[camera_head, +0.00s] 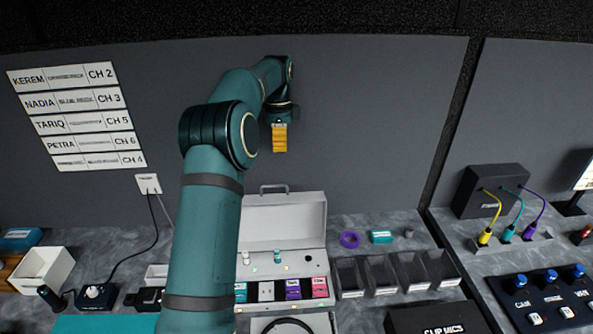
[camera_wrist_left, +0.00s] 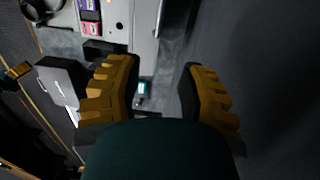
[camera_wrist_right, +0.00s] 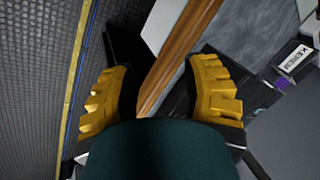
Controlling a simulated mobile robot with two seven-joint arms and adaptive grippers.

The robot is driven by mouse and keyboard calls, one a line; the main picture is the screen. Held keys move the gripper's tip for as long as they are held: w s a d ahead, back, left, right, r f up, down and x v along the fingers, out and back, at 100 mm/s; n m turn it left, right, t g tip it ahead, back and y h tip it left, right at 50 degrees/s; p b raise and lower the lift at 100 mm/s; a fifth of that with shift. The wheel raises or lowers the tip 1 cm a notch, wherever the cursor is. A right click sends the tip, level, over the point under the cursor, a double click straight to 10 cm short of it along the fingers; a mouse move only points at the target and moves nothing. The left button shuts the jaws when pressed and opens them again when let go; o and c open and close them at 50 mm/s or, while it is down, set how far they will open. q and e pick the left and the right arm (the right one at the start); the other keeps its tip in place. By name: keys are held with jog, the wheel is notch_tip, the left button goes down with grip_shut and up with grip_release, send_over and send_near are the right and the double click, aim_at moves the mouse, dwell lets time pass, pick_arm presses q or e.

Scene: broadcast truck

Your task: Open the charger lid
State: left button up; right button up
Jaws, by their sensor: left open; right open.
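The charger (camera_head: 256,270) is a pale grey case on the counter, holding several coloured packs and small status lights. Its lid (camera_head: 285,222), with a handle on its top edge, stands raised at the back in front of the wall panel. My left arm hides the charger's left side. My left gripper (camera_head: 279,140) is above the lid, apart from it, with yellow fingers. In the left wrist view it is open and empty (camera_wrist_left: 160,68), and the charger (camera_wrist_left: 120,18) shows at the top. My right gripper (camera_wrist_right: 162,68) is open and empty, seen only in its wrist view.
Grey bins (camera_head: 382,272) stand right of the charger, near a purple tape roll (camera_head: 349,240). A white box (camera_head: 42,270) is at far left. A black box with cables (camera_head: 490,190) and a button panel (camera_head: 545,300) are at right. A brown strip (camera_wrist_right: 180,50) passes beyond my right fingers.

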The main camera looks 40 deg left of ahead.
pick_arm(q)
jog(key=f, duration=0.9)
jog(key=s+f+b, duration=0.1)
jog(key=f, duration=0.3)
jog(key=shift+d+f, duration=0.15)
jog(key=shift+d, duration=0.05)
grip_shut()
